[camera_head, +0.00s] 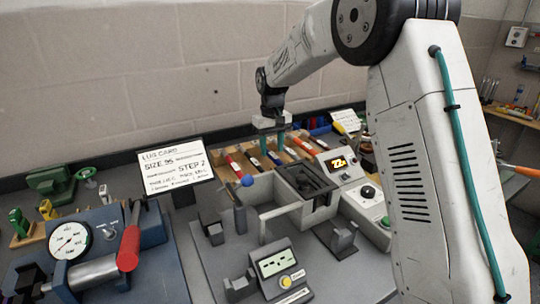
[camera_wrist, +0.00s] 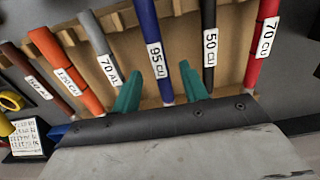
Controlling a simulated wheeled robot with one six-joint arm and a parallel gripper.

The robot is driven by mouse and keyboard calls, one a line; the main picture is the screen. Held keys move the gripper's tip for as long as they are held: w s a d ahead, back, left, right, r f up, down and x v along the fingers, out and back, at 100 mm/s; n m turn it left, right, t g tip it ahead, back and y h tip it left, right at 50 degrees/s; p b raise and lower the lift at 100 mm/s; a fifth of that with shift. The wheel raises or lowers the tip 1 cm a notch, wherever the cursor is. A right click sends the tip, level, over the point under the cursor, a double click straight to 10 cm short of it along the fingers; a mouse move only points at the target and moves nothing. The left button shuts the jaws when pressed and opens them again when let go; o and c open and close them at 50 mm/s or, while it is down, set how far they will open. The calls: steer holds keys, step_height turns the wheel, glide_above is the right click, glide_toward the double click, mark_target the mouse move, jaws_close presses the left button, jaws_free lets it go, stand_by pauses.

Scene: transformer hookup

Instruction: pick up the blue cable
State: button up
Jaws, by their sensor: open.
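The blue cable (camera_wrist: 147,30) carries a white label reading 95 CU and lies in a wooden rack among other cables. In the head view it shows as a short blue piece (camera_head: 274,157) just below my fingers. My gripper (camera_wrist: 160,75) has two teal fingers, set apart with nothing held between them. In the head view my gripper (camera_head: 272,145) points down over the rack. The exact height of the fingertips above the cable is hard to tell.
A black 50 CU cable (camera_wrist: 208,35) and a grey 70 AL cable (camera_wrist: 97,40) lie on either side. A red 70 CU cable (camera_wrist: 263,45) and an orange cable (camera_wrist: 60,65) lie farther out. A lug card (camera_head: 177,170) reads SIZE 95.

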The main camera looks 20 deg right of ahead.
step_height(320, 180, down, 2)
jaws_close()
steer(key=shift+r, duration=0.15)
